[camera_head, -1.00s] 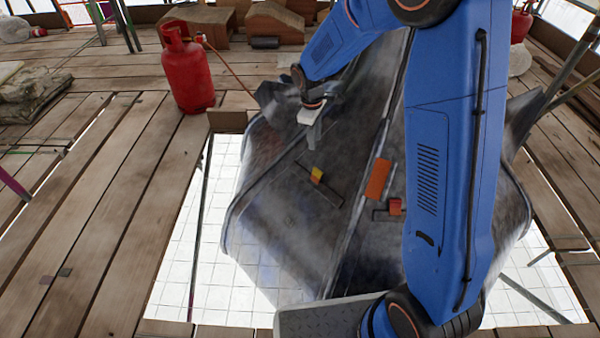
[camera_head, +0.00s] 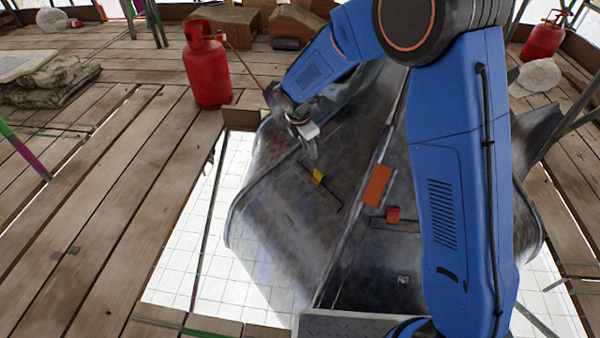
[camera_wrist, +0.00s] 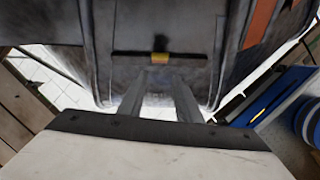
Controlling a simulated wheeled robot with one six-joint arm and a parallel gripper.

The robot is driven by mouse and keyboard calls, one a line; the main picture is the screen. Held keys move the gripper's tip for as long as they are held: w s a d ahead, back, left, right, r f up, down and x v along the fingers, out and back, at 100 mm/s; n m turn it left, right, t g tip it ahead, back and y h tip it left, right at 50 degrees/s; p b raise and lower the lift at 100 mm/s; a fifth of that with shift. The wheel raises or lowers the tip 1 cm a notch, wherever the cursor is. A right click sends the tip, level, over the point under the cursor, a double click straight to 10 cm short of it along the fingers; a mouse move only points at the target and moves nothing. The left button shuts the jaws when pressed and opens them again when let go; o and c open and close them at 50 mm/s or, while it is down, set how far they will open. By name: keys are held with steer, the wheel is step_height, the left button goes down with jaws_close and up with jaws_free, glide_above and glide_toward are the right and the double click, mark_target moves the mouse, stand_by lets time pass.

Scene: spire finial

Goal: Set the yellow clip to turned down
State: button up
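The yellow clip (camera_head: 318,176) is a small yellow and orange block on a thin dark bar, lying on the grey metal spire face. In the wrist view the yellow clip (camera_wrist: 160,57) shows at the middle of its dark bar, just beyond the fingertips. My gripper (camera_head: 312,154) is above and slightly left of the clip in the head view. In the wrist view my gripper (camera_wrist: 160,78) has its two fingers apart with nothing between them. It appears not to touch the clip.
An orange plate (camera_head: 377,185) and a red-orange clip (camera_head: 393,214) sit on the spire to the right. A red gas bottle (camera_head: 207,64) stands on the plank floor (camera_head: 110,190) at left. Open gaps flank the spire. Another red bottle (camera_head: 543,40) is at back right.

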mark_target(317, 179)
steer(key=shift+n, duration=0.6)
steer(key=x, duration=1.6)
steer(key=shift+s+f, duration=0.1)
steer(key=shift+f, duration=0.6)
steer(key=shift+s+a+f+t+h, duration=0.2)
steer(key=shift+s+t+h, duration=0.1)
steer(key=shift+t+h, duration=0.45)
steer(key=t+h, duration=0.1)
steer(key=s+a+t+h, duration=0.1)
steer(key=h, duration=0.1)
steer(key=shift+a+t, duration=0.15)
steer(key=shift+t, duration=0.1)
steer(key=v, duration=1.6)
steer(key=shift+r, duration=0.2)
